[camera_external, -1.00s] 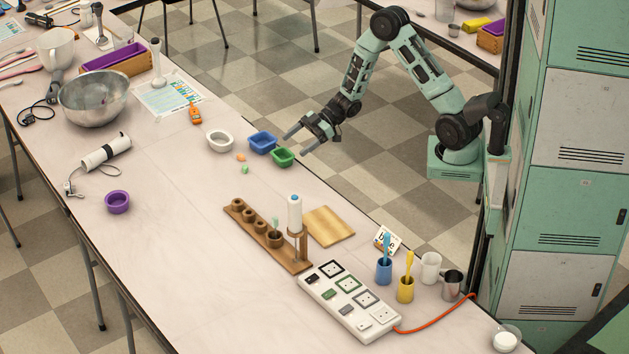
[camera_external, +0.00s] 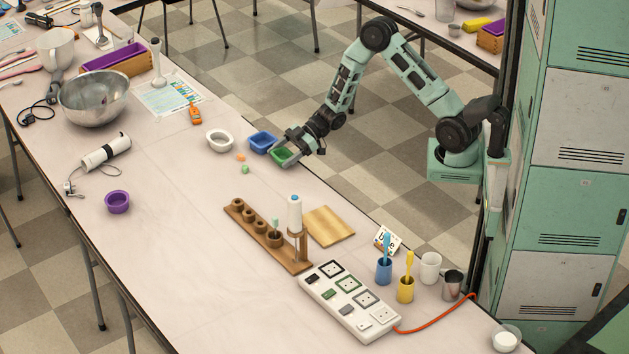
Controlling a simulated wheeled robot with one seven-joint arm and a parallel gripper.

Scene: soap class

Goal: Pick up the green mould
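The green mould (camera_external: 281,155) is a small square tray on the table near its far edge, just right of the blue mould (camera_external: 262,141). My gripper (camera_external: 284,150) reaches in from the right, low over the table edge. Its fingers are spread, with one on the far side of the green mould and one on the near right side. The fingers partly cover the mould. I cannot tell whether they touch it. The mould appears level at table height.
A white mould (camera_external: 220,140) stands left of the blue one. Small orange (camera_external: 240,157) and green (camera_external: 245,169) pieces lie in front. A wooden board (camera_external: 328,226) and a wooden stand (camera_external: 262,236) are nearer.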

